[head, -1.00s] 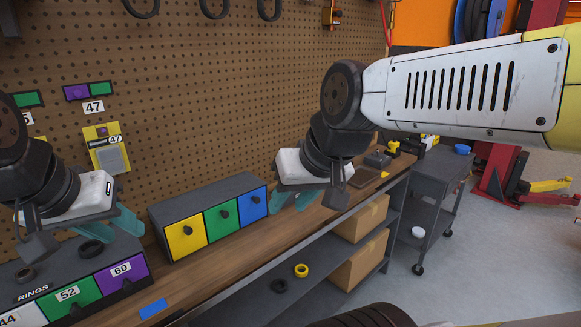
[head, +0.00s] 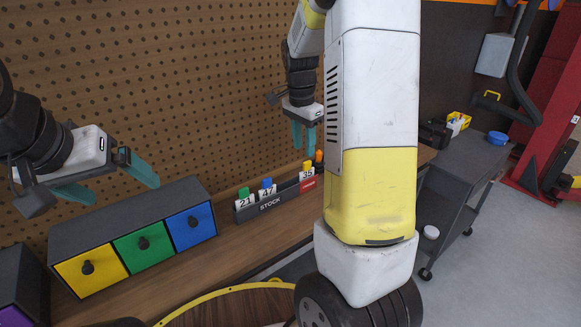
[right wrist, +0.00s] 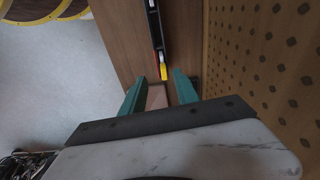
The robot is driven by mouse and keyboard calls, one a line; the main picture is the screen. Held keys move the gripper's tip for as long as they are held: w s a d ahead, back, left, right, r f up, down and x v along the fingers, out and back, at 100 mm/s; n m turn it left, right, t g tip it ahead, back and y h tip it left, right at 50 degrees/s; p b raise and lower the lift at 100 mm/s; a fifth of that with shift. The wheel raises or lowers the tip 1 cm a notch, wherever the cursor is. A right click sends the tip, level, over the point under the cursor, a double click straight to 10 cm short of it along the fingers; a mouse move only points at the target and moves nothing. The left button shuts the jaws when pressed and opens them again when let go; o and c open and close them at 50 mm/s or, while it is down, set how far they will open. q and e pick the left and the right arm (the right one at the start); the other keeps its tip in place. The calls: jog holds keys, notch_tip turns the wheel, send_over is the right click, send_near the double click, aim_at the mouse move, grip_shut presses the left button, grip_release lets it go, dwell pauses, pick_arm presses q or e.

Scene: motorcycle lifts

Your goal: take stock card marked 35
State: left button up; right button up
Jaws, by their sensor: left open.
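The stock card marked 35 (head: 307,174) has a yellow tab and stands upright in the dark stock rack (head: 255,211) on the bench. Cards marked 21 (head: 244,197) with a green tab and 47 (head: 267,188) with a blue tab stand to its left. My right gripper (head: 304,149) points down above the rack, near card 35, open and empty. In the right wrist view a yellow tab (right wrist: 164,72) shows just beyond the spread fingers (right wrist: 158,88). My left gripper (head: 118,183) is open and empty above the drawer unit.
A drawer unit (head: 130,212) with yellow, green and blue drawers stands left of the rack. The pegboard wall (head: 200,90) is close behind. An orange item (head: 319,156) beside card 35 is partly hidden by my arm. A grey cart (head: 462,165) stands right.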

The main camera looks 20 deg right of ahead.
aim_at(307, 162)
jog(key=shift+w+d+f, duration=0.45)
jog(key=shift+w+f, duration=0.05)
jog(key=shift+d+f+m, duration=0.1)
jog(key=shift+f+m, duration=0.2)
jog(key=shift+f, duration=0.05)
jog(key=f, duration=0.7)
jog(key=shift+w+d, duration=0.3)
jog(key=shift+d, duration=0.1)
jog(key=shift+c, duration=0.3)
grip_shut()
